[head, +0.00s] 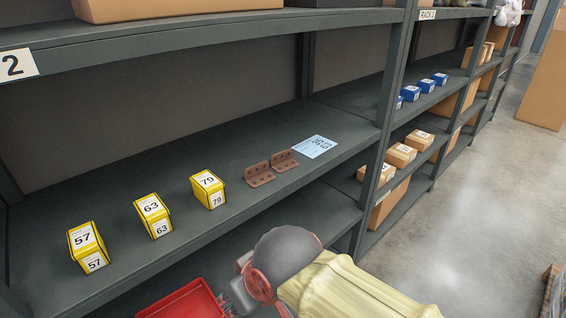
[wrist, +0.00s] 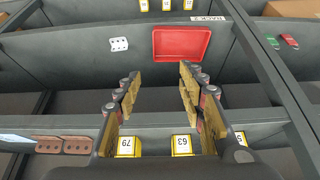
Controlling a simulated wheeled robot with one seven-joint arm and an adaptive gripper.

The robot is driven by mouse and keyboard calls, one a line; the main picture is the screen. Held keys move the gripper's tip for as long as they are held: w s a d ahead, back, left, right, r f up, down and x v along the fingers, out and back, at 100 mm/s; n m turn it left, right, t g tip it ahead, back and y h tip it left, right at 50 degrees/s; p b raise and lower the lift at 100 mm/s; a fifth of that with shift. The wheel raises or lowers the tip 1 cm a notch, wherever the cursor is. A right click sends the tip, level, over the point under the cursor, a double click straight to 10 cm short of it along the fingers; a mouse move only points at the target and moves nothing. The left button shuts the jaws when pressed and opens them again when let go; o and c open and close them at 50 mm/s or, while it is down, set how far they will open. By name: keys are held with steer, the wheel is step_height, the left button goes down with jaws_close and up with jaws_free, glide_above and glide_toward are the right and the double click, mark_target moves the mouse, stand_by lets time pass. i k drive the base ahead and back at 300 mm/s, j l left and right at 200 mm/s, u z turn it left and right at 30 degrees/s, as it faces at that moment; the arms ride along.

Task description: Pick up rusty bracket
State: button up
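In the wrist view, rusty brackets (wrist: 62,145) show at the lower left, partly cut off by my gripper's body. My gripper (wrist: 158,88) is open, with nothing between its fingers. In the head view, my gripper (head: 236,298) is at the bottom, in front of the shelf edge and apart from the brackets; its fingers are partly cut off there.
Yellow boxes 57 (head: 88,248), 63 (head: 154,216) and 79 (head: 208,190) stand left of the brackets. A pale blue printed sheet (head: 315,146) lies to their right. A red tray (head: 183,302) is below. A shelf post (head: 381,140) stands to the right.

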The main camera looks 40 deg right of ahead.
mark_target(281, 162)
steer(key=l, duration=1.35)
steer(key=i+l, duration=0.15)
steer(key=l, duration=1.25)
steer(key=i, duration=0.2)
steer(key=u, duration=0.05)
